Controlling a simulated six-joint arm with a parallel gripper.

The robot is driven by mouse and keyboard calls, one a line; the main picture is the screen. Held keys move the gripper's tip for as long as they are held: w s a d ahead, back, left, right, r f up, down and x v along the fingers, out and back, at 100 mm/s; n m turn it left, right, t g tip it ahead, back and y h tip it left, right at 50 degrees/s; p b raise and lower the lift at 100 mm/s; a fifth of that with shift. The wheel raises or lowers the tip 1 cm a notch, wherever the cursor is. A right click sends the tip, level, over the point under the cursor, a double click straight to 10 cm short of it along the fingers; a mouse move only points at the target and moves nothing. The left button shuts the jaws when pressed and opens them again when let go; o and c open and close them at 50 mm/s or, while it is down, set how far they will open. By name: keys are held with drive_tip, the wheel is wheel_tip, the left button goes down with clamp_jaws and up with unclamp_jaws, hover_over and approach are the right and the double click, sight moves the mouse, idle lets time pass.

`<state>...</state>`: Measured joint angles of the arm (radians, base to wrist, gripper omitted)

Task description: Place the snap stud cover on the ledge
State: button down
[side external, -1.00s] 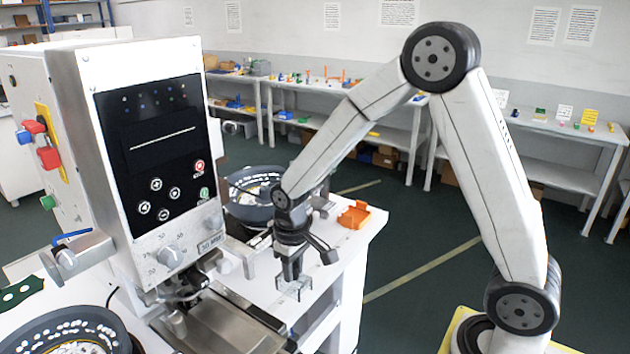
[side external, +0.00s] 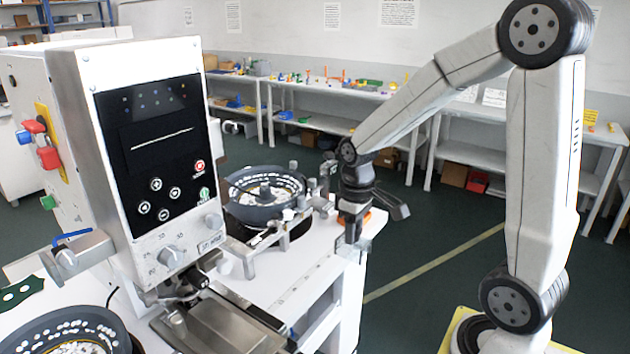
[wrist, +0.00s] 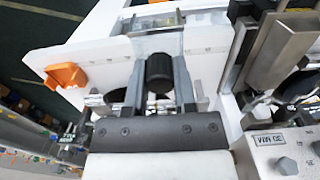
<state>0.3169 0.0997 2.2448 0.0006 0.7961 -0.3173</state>
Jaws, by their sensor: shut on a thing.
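My gripper (side external: 352,236) hangs pointing down at the right end of the white bench, shut on a clear, see-through piece that looks like the snap stud cover (side external: 354,250). In the wrist view the two grey fingers of my gripper (wrist: 158,56) reach toward the clear cover (wrist: 156,42) at their tips, with a dark cylinder between them. The fingers partly hide the cover, and its exact outline is hard to make out. The white bench edge with small marks (wrist: 205,52) shows beneath. I cannot tell for certain which surface is the ledge.
An orange holder (wrist: 65,77) sits on the bench, mostly hidden behind my gripper in the side view. A dark bowl feeder (side external: 252,208) and metal brackets stand left of my gripper. A tall control machine (side external: 150,150) stands further left. Open floor lies right of the bench.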

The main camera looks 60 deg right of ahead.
drive_tip(key=shift+d, duration=0.1)
drive_tip(key=w+d+f, duration=0.3)
drive_tip(key=w+f, duration=0.6)
drive_tip(key=w, duration=0.4)
drive_tip(key=shift+f, duration=0.15)
idle(0.4)
drive_tip(key=shift+w+d+f, duration=0.1)
drive_tip(key=shift+w+f, duration=0.05)
drive_tip(key=shift+f, duration=0.1)
drive_tip(key=shift+w+f, duration=0.1)
drive_tip(key=shift+f, duration=1.5)
drive_tip(key=shift+f, duration=0.1)
